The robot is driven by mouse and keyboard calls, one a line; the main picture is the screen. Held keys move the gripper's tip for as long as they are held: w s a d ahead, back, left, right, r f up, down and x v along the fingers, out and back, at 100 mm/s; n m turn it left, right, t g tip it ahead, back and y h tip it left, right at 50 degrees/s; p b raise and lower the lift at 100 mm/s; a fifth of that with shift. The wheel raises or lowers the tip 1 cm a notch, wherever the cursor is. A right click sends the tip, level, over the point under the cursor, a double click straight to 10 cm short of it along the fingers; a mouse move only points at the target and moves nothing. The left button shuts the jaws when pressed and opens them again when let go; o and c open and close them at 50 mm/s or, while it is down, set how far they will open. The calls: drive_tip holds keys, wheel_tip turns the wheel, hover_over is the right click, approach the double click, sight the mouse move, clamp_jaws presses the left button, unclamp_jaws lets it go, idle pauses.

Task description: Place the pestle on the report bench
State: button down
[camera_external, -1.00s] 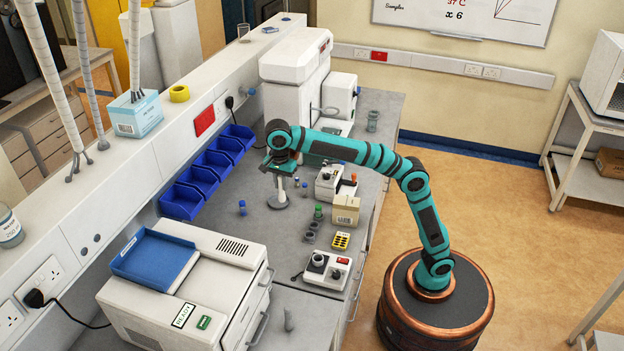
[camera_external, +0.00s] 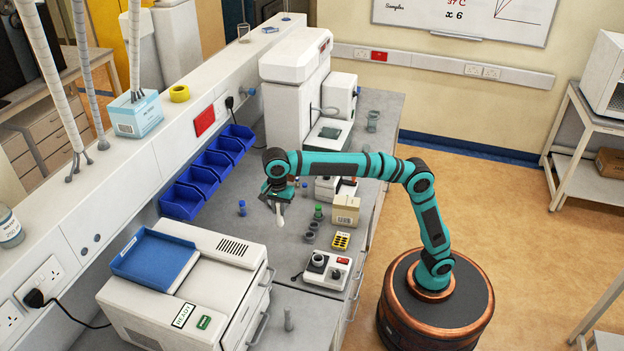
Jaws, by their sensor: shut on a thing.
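My gripper (camera_external: 277,192) is over the grey bench (camera_external: 255,232), with its fingers pointing down. It is shut on a pale, slim piece, which I take to be the pestle (camera_external: 280,215). The pestle hangs below the fingers, roughly upright and slightly tilted, its upper end hidden by the gripper. I cannot tell whether its lower end touches the bench top. No label shows which surface is the report bench.
Blue bins (camera_external: 197,183) line the bench's back left. A small blue-capped vial (camera_external: 242,208), a green-capped vial (camera_external: 318,212), a cardboard box (camera_external: 346,210), a yellow rack (camera_external: 341,241) and a small device (camera_external: 328,270) stand nearby. A grey cylinder (camera_external: 289,319) stands at the front.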

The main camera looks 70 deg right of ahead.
drive_tip(key=shift+f, duration=6.9)
drive_tip(key=shift+f, duration=0.15)
drive_tip(key=c, duration=1.3)
unclamp_jaws()
wheel_tip(320, 180, up, 11)
drive_tip(key=shift+r, duration=0.7)
